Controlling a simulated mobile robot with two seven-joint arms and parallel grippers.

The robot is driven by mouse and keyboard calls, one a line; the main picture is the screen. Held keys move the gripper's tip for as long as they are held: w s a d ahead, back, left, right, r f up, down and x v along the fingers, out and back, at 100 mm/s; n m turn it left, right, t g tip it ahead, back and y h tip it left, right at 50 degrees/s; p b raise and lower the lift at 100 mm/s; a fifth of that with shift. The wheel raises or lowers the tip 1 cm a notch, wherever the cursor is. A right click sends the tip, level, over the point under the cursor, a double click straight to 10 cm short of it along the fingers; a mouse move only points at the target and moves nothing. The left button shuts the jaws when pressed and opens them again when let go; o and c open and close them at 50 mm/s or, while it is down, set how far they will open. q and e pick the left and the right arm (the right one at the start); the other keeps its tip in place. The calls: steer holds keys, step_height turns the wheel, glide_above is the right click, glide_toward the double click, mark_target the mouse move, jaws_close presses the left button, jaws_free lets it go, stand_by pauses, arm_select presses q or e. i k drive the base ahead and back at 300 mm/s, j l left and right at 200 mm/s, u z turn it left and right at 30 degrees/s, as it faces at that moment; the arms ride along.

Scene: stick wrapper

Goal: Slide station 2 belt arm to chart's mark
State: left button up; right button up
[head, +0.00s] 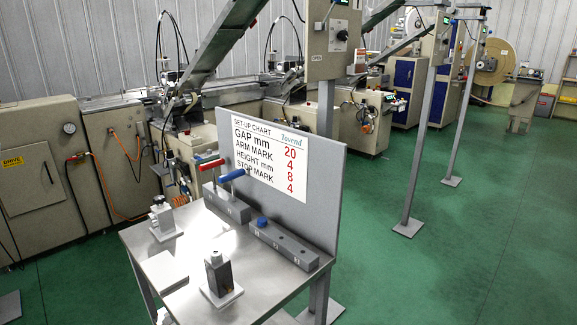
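The set-up chart (270,155) is a white sign on a grey upright panel at the back of a steel table. It reads gap mm 20, arm mark 4, height mm 8 and stop mark 4, with the numbers in red. Behind the table runs a long wrapping machine (235,92) with sloped grey arms or chutes (222,45) over it. I cannot tell which of these is the station 2 belt arm, and no scale marks are legible on it. Neither of my grippers shows in the head view.
The steel table (205,240) holds a grey block with red and blue T-handles (228,206), a numbered grey block (285,246), a black-bodied gauge (218,272), a small grey fixture (162,218) and a pale plate (163,271). Grey posts (418,150) stand right. Green floor (450,250) is clear.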

mark_target(291, 71)
steer(key=i+l+z, duration=0.15)
steer(key=l, duration=0.25)
steer(key=i+l+z, duration=0.15)
steer(key=l, duration=0.25)
steer(key=i+l+z, duration=0.15)
steer(key=l, duration=0.2)
steer(key=i+l+z, duration=0.55)
steer(key=i, duration=0.2)
steer(key=i+l, duration=0.1)
steer(key=i, duration=0.45)
steer(key=i+l, duration=0.15)
steer(key=i, duration=0.4)
steer(key=i+u, duration=0.3)
steer(key=i, duration=0.25)
steer(key=i+u, duration=0.35)
steer(key=i, duration=0.2)
steer(key=i+u, duration=0.3)
steer(key=i, duration=0.25)
steer(key=i+u, duration=0.3)
steer(key=i, duration=0.25)
steer(key=i+u, duration=0.4)
steer(key=i+l+u, duration=0.15)
steer(key=i+u, duration=0.2)
steer(key=i, duration=0.2)
